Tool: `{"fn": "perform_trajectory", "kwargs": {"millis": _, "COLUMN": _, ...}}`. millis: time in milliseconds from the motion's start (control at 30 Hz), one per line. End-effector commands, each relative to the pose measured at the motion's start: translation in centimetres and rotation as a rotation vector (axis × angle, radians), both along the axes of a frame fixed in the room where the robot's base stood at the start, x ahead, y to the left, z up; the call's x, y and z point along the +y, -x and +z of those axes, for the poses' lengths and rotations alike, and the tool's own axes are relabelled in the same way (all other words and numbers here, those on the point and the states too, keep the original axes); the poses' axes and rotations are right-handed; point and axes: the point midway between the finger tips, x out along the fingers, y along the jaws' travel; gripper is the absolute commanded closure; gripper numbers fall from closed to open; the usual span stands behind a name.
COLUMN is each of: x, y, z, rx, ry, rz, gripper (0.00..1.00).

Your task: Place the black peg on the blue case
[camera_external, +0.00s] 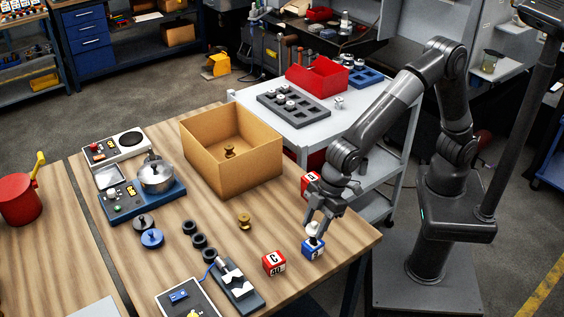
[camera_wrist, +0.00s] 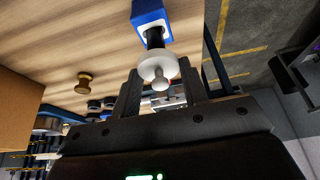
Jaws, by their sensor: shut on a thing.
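My gripper (camera_external: 318,212) is over the blue case (camera_external: 313,248), a small blue block with white marked faces near the table's right edge. In the wrist view my gripper (camera_wrist: 160,80) is shut on the black peg (camera_wrist: 155,40), which has a white flanged, knobbed head between the fingers. The peg's black shaft points toward the blue case (camera_wrist: 150,12) and overlaps it in the picture. I cannot tell whether its end touches the case. In the outside view the white head shows just above the case, and the black shaft is mostly hidden.
A red block (camera_external: 274,263) marked C stands close left of the blue case. Another red block (camera_external: 311,182) stands behind my gripper. A brass spool (camera_external: 245,221) and an open cardboard box (camera_external: 215,165) are farther left. A grey cart (camera_external: 350,118) stands behind the table.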

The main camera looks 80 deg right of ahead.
Motion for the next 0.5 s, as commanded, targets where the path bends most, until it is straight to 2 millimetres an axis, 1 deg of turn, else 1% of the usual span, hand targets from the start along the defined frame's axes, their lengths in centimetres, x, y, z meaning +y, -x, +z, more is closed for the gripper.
{"fn": "perform_trajectory", "kwargs": {"millis": 100, "x": -0.02, "y": -0.01, "z": -0.25, "rx": 0.0, "ry": 0.0, "rz": 0.0, "gripper": 0.88}}
{"fn": "perform_trajectory", "kwargs": {"millis": 133, "x": -0.02, "y": 0.0, "z": -0.33, "rx": 0.001, "ry": 0.001, "rz": 0.0, "gripper": 0.59}}
{"fn": "perform_trajectory", "kwargs": {"millis": 400, "x": -0.03, "y": -0.01, "z": -0.27, "rx": 0.001, "ry": 0.001, "rz": 0.0, "gripper": 0.38}}
{"fn": "perform_trajectory", "kwargs": {"millis": 500, "x": -0.03, "y": -0.01, "z": -0.27, "rx": 0.001, "ry": 0.001, "rz": 0.0, "gripper": 0.38}}
